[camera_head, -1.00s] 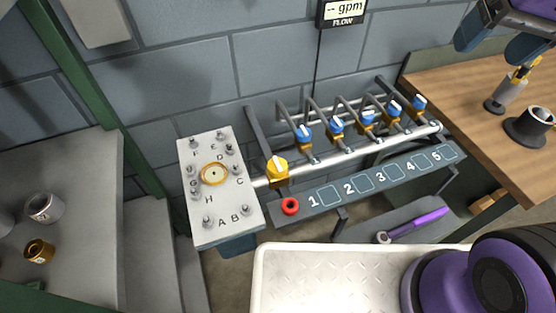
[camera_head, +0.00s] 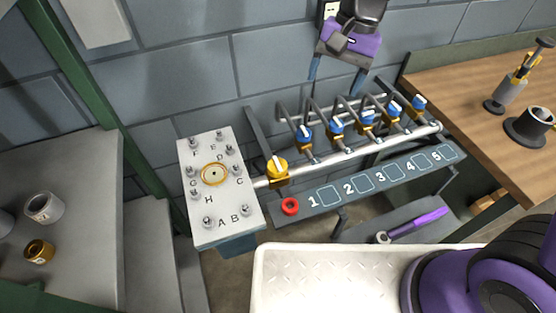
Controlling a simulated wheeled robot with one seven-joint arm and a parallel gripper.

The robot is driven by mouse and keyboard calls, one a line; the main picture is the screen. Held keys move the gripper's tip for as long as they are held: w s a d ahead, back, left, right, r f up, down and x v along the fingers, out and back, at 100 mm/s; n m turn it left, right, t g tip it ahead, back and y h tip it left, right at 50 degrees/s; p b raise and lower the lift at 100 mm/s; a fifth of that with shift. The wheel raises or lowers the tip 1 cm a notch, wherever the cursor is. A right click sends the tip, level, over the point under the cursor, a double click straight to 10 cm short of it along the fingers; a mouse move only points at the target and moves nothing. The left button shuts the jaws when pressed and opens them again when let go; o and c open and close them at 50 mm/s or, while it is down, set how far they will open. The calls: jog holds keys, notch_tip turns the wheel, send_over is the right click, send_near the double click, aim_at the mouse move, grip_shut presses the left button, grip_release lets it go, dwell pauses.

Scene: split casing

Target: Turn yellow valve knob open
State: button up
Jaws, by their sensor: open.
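The yellow valve knob (camera_head: 277,168) sits at the left end of the silver manifold pipe (camera_head: 330,161), beside the lettered block. Its pale handle bar points up and slightly left. My gripper (camera_head: 336,80) hangs above the manifold, in front of the wall, up and to the right of the yellow knob. Its two blue fingers are spread apart with nothing between them. It is clear of the yellow knob.
Several blue-handled valves (camera_head: 336,124) line the pipe to the right. The lettered block (camera_head: 221,217) stands left. A purple-handled tool (camera_head: 418,224) lies below. A wooden bench (camera_head: 465,95) is at right.

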jog(key=m+g, duration=0.1)
jog(key=g, duration=0.1)
send_near(278, 162)
jog(key=shift+m+h, duration=0.3)
jog(key=x, duration=1)
jog(key=shift+a, duration=0.25)
jog(key=shift+c, duration=0.4)
jog(key=c, duration=0.8)
